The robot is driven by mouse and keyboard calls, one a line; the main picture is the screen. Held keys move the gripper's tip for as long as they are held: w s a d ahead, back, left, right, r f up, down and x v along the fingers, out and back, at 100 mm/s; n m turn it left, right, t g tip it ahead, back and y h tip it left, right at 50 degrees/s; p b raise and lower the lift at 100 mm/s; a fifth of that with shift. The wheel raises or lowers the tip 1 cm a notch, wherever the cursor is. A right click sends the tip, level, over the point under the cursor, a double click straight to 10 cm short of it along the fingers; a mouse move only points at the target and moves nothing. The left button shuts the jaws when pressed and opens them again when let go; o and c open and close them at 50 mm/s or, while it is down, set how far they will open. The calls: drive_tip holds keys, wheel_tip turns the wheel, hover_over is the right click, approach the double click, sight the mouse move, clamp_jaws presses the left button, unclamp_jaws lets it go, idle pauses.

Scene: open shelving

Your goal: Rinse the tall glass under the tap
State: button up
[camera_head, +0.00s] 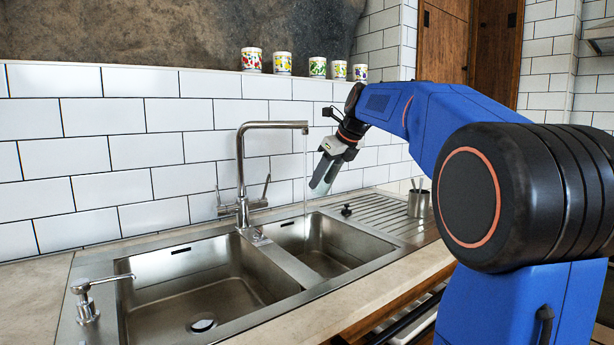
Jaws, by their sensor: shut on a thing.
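The tall glass (325,174) is clear and greenish, and it is tilted with its lower end down to the left. My gripper (335,150) is shut on its upper part and holds it above the smaller right basin. The tap (243,165) is a steel mixer with a square spout ending just left of my gripper. A thin stream of water (305,175) falls from the spout into the right basin (330,245). The glass appears just right of the stream; I cannot tell whether they touch.
A larger left basin (165,290) is empty. A soap dispenser (86,300) stands at the front left. A ribbed drainboard (385,214) and a metal cup with utensils (418,203) lie to the right. Several patterned cups (283,63) stand on the ledge above the tiles.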

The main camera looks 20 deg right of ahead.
sight(336, 169)
idle(0.4)
drive_tip(key=shift+s+d+r, duration=0.2)
drive_tip(key=shift+s+r, duration=0.5)
drive_tip(key=shift+s, duration=0.1)
drive_tip(key=shift+s+d+r, duration=0.2)
drive_tip(key=shift+s+r, duration=0.45)
drive_tip(key=shift+s, duration=0.2)
drive_tip(key=shift+s+d+r, duration=0.2)
drive_tip(key=shift+s+r, duration=0.5)
drive_tip(key=shift+s, duration=0.1)
